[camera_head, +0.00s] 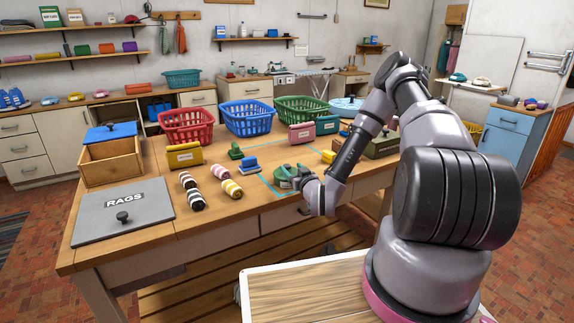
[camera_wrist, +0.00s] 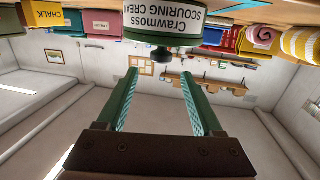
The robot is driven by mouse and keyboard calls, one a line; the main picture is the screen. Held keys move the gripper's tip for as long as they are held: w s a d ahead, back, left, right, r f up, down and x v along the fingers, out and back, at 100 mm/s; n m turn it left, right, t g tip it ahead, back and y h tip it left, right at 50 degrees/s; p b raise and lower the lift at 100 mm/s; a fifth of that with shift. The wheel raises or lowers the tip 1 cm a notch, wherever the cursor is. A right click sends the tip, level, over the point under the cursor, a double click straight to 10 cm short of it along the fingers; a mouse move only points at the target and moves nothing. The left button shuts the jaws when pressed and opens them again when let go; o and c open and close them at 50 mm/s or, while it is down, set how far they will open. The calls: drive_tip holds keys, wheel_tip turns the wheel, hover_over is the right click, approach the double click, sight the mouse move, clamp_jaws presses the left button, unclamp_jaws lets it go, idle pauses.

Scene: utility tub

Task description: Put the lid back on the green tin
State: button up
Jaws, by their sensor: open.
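The green tin (camera_wrist: 165,20), labelled "Crawmoss SCOURING CREAM", shows upside down at the top edge of the wrist view. A dark green lid edge (camera_wrist: 165,41) with a black knob (camera_wrist: 161,54) sits against the tin's top end; I cannot tell whether it is fully seated. My gripper (camera_wrist: 159,72) is open, with its two green, ribbed fingers apart and nothing between them. The knob lies just beyond the fingertips, roughly midway. In the head view my gripper is low over the table, and green shapes (camera_head: 286,172) there are partly hidden by my wrist.
A blue outline (camera_head: 268,184) marks the table around the gripper. Red (camera_head: 187,127), blue (camera_head: 247,119) and green (camera_head: 301,110) baskets stand behind. The front-middle table edge is clear.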

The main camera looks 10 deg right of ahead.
drive_tip(key=s, duration=0.3)
drive_tip(key=shift+s+d+r, duration=0.15)
drive_tip(key=shift+s+d, duration=0.05)
drive_tip(key=shift+d, duration=0.05)
drive_tip(key=shift+w+d+r, duration=0.15)
drive_tip(key=shift+w+r, duration=0.15)
drive_tip(key=w+d+r+n+g, duration=0.1)
drive_tip(key=w+d+r+g, duration=0.25)
drive_tip(key=r, duration=0.45)
drive_tip(key=s+d+r+m+g+h, duration=0.1)
drive_tip(key=s+r+g, duration=0.15)
drive_tip(key=r, duration=0.45)
drive_tip(key=s+d+r+m+g+h, duration=0.1)
drive_tip(key=s+d+r+h, duration=0.15)
drive_tip(key=r, duration=0.45)
drive_tip(key=s+a+r+m+g, duration=0.1)
drive_tip(key=s+r, duration=0.4)
drive_tip(key=s, duration=0.4)
drive_tip(key=s+a+r+m+g+y, duration=0.1)
drive_tip(key=s+r+m, duration=0.1)
drive_tip(key=s+r, duration=0.3)
drive_tip(key=s+a+r+m+g+y, duration=0.1)
drive_tip(key=s+r, duration=0.4)
drive_tip(key=s, duration=0.8)
drive_tip(key=shift+s+a+r+m, duration=0.2)
drive_tip(key=shift+s+a+m, duration=0.1)
drive_tip(key=shift+m, duration=0.2)
drive_tip(key=shift+y, duration=0.25)
